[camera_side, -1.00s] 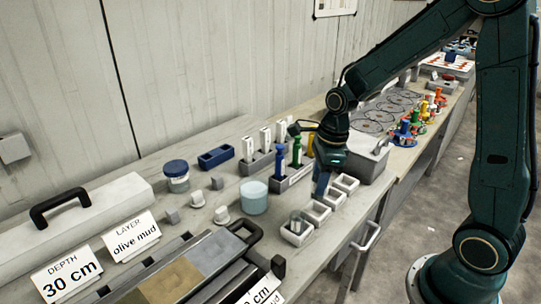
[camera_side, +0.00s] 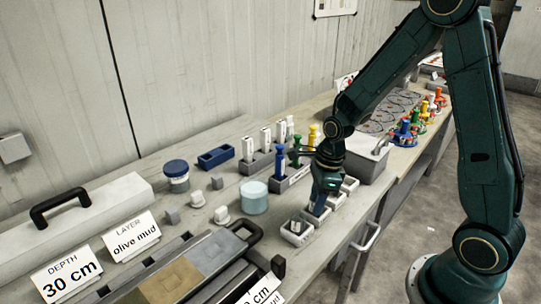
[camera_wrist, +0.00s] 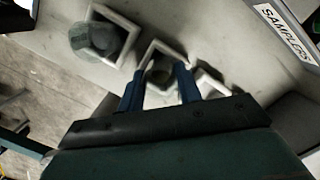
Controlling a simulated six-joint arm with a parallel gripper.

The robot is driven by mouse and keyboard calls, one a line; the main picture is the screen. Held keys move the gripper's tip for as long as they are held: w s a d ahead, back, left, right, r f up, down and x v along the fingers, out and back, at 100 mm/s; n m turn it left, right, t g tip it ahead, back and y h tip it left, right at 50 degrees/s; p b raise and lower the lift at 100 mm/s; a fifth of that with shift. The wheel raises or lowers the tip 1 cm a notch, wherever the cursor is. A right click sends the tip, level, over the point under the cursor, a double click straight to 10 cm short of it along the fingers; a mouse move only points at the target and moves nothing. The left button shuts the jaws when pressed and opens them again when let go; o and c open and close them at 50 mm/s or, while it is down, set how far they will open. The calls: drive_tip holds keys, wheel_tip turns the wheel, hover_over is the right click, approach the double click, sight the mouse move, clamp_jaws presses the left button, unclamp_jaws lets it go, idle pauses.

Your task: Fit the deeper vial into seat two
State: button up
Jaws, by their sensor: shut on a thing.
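A row of white square seats runs along the front of the bench. The nearest seat (camera_side: 297,238) holds a clear, greyish vial (camera_wrist: 92,40). My gripper (camera_side: 318,208) points down at the second seat (camera_wrist: 184,47) in the row, with its blue fingers over it. In the wrist view my gripper (camera_wrist: 160,88) is shut on a greyish round vial (camera_wrist: 160,70) that shows between the fingertips, inside the seat's outline. Its lower end is hidden, so I cannot tell whether it touches the seat floor.
Coloured tools, including a blue one (camera_side: 280,160), stand in a grey rack (camera_side: 290,180) behind the seats. A pale blue cup (camera_side: 254,198) and a core tray (camera_side: 210,255) lie to the left.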

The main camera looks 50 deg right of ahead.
drive_tip(key=shift+f, duration=0.1)
drive_tip(key=o, duration=1)
drive_tip(key=shift+c, duration=0.2)
wheel_tip(320, 180, up, 12)
drive_tip(key=s+d, duration=0.1)
drive_tip(key=shift+d, duration=0.15)
drive_tip(key=shift+s, duration=0.15)
idle(0.5)
